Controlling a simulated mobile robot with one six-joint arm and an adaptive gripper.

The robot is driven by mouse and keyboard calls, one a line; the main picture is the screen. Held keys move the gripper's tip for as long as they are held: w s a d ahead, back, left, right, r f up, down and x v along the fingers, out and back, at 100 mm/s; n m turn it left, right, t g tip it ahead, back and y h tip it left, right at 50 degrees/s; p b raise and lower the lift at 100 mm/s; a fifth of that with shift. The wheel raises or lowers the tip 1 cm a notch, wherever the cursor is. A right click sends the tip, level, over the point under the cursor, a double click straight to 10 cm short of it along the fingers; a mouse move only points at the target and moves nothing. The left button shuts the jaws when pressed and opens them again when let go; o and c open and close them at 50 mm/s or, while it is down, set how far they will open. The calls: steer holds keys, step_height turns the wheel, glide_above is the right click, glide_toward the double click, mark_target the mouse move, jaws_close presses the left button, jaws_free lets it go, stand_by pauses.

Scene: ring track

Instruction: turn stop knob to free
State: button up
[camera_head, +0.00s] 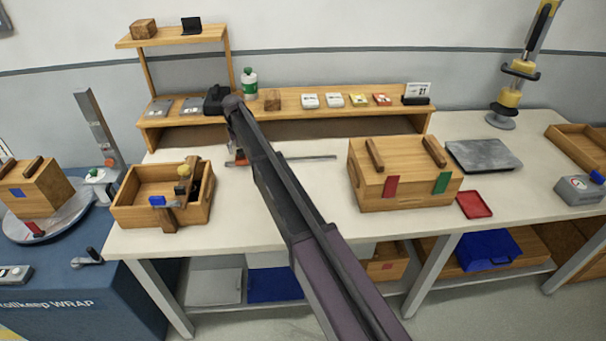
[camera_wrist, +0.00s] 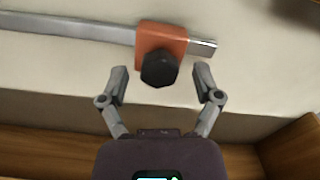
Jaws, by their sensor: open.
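The stop knob (camera_wrist: 159,69) is a dark, faceted knob on an orange block (camera_wrist: 161,38) in the wrist view. The block sits around a flat metal bar (camera_wrist: 70,27) near its right end. My gripper (camera_wrist: 160,76) is open, with one finger on each side of the knob and no visible contact. In the head view the orange block (camera_head: 241,158) shows small beside the metal bar (camera_head: 308,157) on the white table, partly hidden by my arm. My gripper's fingers are hidden there. I cannot tell the knob's turn setting.
An open wooden box (camera_head: 135,215) stands left of the bar, and a closed wooden box (camera_head: 405,205) stands right. A wooden shelf (camera_head: 330,110) with a green bottle (camera_head: 250,84) and small packs runs behind.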

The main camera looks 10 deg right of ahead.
mark_target(240, 150)
steer(key=m, duration=0.4)
steer(key=shift+m, duration=0.3)
steer(key=m, duration=1.2)
steer(key=shift+m, duration=0.3)
steer(key=shift+r, duration=0.2)
step_height(240, 150, up, 14)
steer(key=p, duration=1.4)
steer(key=s+d+f+n+b, duration=0.3)
steer(key=s+d+n, duration=0.1)
steer(key=s+d, duration=0.6)
steer(key=s+d+f+n+b, duration=0.3)
steer(key=s+d+n, duration=0.2)
steer(key=s+d, duration=0.5)
steer(key=shift+s+d+f, duration=0.2)
steer(key=shift+s+f, duration=0.2)
steer(key=shift+s, duration=2.25)
